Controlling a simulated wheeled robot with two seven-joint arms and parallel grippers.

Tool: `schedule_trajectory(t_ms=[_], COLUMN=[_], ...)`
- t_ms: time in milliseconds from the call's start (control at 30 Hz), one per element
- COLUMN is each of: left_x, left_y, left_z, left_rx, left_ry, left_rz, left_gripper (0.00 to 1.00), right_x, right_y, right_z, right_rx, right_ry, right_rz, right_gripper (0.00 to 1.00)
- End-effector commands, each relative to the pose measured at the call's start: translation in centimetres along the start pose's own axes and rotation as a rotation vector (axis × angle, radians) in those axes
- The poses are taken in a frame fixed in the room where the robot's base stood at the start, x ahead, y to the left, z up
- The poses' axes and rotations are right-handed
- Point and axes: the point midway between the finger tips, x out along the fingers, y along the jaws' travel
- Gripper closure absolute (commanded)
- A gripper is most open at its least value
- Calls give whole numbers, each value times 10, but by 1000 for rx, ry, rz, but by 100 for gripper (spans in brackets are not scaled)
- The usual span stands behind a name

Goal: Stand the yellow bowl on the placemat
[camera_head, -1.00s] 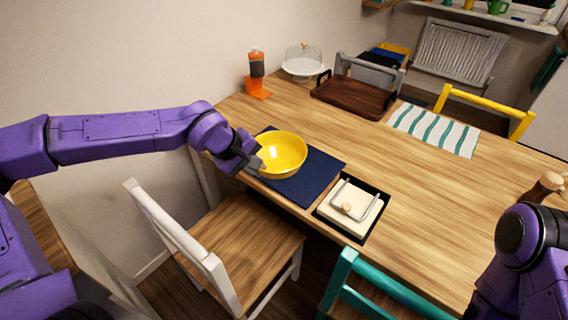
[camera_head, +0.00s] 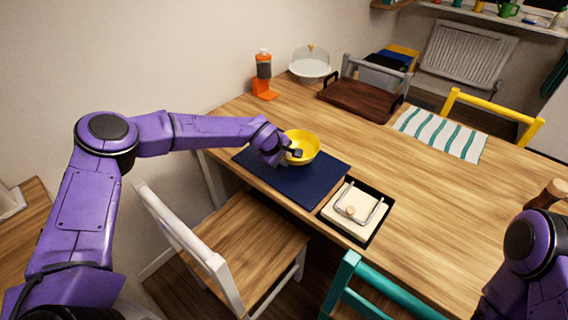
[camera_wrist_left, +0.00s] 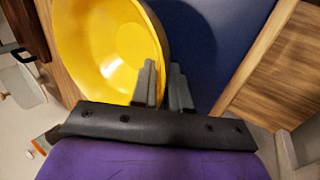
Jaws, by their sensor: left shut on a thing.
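The yellow bowl (camera_head: 304,142) is upright at the back edge of the dark blue placemat (camera_head: 300,184) in the head view. In the left wrist view the bowl (camera_wrist_left: 110,45) has bare wood on its left and the blue mat (camera_wrist_left: 215,35) on its right. My left gripper (camera_head: 292,154) is shut on the bowl's near rim, one finger inside and one outside; its fingers (camera_wrist_left: 165,85) also show in the wrist view. Whether the bowl's base touches the mat or table is hidden. My right gripper is out of view.
A black tray with a cream box (camera_head: 358,204) lies right of the mat. A striped cloth (camera_head: 440,134), a brown tray (camera_head: 362,98), an orange dispenser (camera_head: 264,76) and a glass-domed stand (camera_head: 310,66) are farther back. Chairs surround the table; its middle is clear.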

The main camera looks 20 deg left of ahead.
Motion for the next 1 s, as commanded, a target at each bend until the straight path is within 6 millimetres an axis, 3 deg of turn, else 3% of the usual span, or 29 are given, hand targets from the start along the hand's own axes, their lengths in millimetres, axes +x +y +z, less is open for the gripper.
schedule_trajectory(t_ms=[133,500,533,600,867,1000], left_x=[21,26,26,25,24,10], left_y=[-14,-17,-17,-17,-17,-14], left_z=[1,0,0,0,0,-1], left_rx=[2,1,0,0,0,0], left_ry=[-1,0,0,0,0,0], left_rz=[-3,-1,-2,-3,-3,1], left_gripper=[100,100,75,59,59,59], right_x=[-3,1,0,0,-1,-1], right_y=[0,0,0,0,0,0], right_z=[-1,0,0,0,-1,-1], right_rx=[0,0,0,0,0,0], right_ry=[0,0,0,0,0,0], right_rz=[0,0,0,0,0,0], right_gripper=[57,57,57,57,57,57])
